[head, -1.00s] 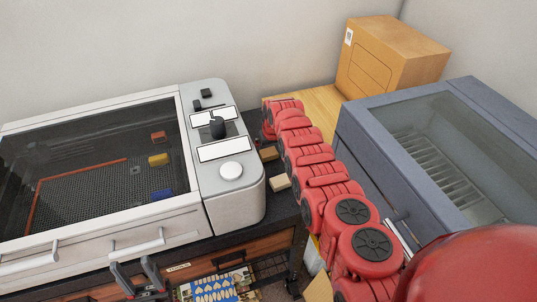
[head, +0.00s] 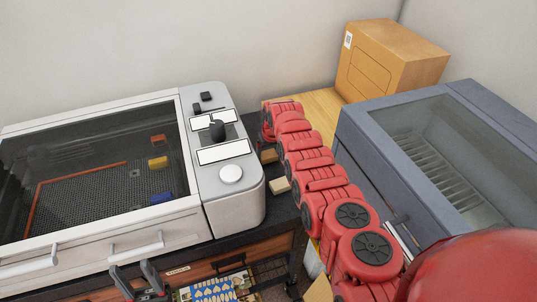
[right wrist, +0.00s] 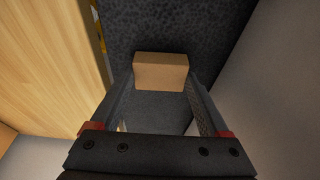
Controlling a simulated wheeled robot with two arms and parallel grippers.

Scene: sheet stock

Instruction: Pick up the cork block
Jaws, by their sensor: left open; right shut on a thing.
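The cork block, a plain tan block, shows in the right wrist view (right wrist: 160,72) between the fingertips of my right gripper (right wrist: 158,85), which is shut on it. A dark speckled surface lies behind it. In the head view my right arm hides the right gripper. A brown block (head: 268,155) shows there beside the arm's far end; I cannot tell whether it is the held one. My left gripper (head: 137,276) is open and empty at the lower left, in front of the white machine.
A paler block (head: 280,185) lies on the dark top beside the white machine (head: 235,205). A grey machine with a glass lid (head: 375,150) stands right. A cardboard box (head: 390,60) sits at the back on a wooden surface (head: 325,105).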

